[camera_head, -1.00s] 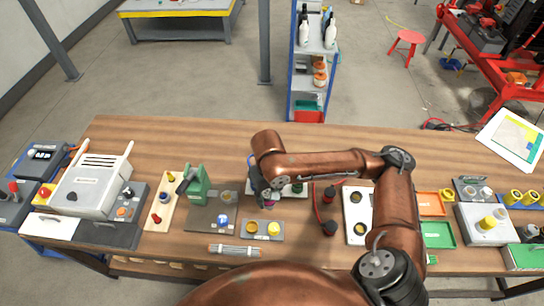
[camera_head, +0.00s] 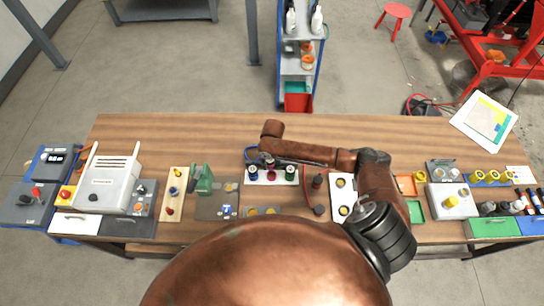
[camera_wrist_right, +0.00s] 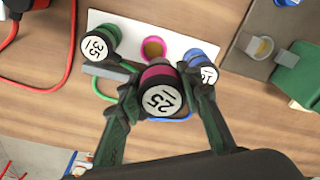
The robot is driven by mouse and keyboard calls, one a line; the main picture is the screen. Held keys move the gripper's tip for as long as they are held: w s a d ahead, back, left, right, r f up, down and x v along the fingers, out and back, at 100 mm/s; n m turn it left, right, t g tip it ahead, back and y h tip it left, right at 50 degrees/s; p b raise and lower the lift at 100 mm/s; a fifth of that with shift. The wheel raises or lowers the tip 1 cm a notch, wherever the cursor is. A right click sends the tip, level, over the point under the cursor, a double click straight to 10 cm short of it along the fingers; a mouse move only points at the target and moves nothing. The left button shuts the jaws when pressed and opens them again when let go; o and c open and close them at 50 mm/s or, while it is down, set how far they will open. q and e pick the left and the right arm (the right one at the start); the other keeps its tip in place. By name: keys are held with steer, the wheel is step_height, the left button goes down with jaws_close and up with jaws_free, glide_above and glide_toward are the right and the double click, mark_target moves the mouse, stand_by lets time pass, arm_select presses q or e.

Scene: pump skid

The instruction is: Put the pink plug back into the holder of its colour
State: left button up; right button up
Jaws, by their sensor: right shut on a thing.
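The pink plug (camera_wrist_right: 162,92), with a dark body and a white "25" label, is between the two fingers of my right gripper (camera_wrist_right: 163,98), which is shut on it. The white holder plate (camera_wrist_right: 128,33) carries a green plug (camera_wrist_right: 101,42) and a blue plug (camera_wrist_right: 199,66). Between them is an open socket (camera_wrist_right: 153,49) with a pinkish rim. In the wrist view the pink plug appears nearer the camera than the plate and offset from this socket. In the head view the pink plug (camera_head: 271,176) shows between the blue and green plugs. My left gripper is not in view.
A green clamp-like device (camera_head: 203,178) on a grey plate stands left of the holder. Right of it are a red cable with dark plugs (camera_head: 317,182) and a white plate with round sockets (camera_head: 343,190). The back of the wooden table (camera_head: 200,130) is clear.

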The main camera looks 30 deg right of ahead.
mark_target(272, 168)
steer(key=shift+d+f, duration=0.15)
steer(key=shift+d, duration=0.25)
steer(key=shift+d+f, duration=0.1)
steer(key=shift+f, duration=0.15)
step_height(272, 168, down, 2)
steer(key=shift+f+b, duration=0.15)
steer(key=shift+b, duration=1)
steer(key=shift+f+b, duration=0.35)
step_height(272, 168, down, 3)
steer(key=b, duration=0.3)
steer(key=shift+r, duration=0.3)
arm_select(q)
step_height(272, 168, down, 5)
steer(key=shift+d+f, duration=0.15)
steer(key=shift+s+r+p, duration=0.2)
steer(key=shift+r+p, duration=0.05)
steer(key=shift+p, duration=0.1)
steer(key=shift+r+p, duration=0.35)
arm_select(e)
steer(key=shift+s, duration=0.1)
